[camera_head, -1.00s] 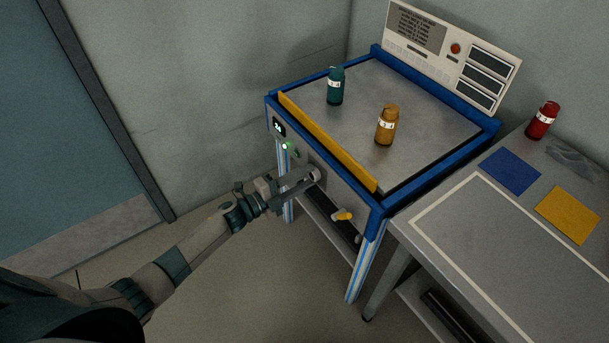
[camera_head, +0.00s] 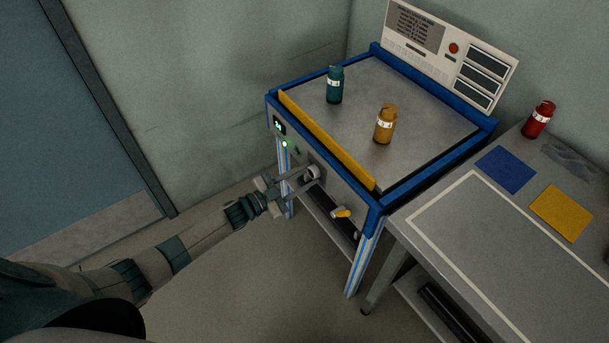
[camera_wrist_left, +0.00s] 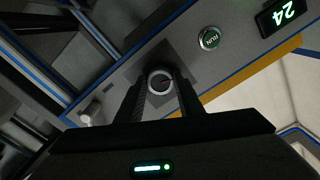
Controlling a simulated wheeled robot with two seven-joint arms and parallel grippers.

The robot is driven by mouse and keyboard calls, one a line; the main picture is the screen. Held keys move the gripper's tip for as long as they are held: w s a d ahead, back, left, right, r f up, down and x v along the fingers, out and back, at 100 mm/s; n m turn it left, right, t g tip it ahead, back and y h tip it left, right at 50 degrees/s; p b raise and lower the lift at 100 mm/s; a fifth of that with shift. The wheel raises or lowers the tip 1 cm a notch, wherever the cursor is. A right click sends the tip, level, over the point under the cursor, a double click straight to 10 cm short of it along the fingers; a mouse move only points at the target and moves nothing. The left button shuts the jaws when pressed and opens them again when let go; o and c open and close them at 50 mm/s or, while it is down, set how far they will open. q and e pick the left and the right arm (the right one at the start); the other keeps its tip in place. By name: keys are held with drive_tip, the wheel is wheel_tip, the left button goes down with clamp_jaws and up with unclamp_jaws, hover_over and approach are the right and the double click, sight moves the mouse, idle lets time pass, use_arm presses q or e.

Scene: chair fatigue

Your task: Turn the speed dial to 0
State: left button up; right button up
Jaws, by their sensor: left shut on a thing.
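The speed dial (camera_head: 312,172) is a round light knob on the front panel of the blue-edged machine (camera_head: 369,203). My right gripper is not in view.
Teal (camera_head: 335,86) and yellow (camera_head: 384,125) bottles stand on the machine top. A red bottle (camera_head: 538,120) stands on the side table (camera_head: 470,250).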

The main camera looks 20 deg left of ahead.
use_arm(q)
drive_tip(key=shift+f+n, duration=0.1)
drive_tip(key=shift+n, duration=0.3)
drive_tip(key=o, duration=1.1)
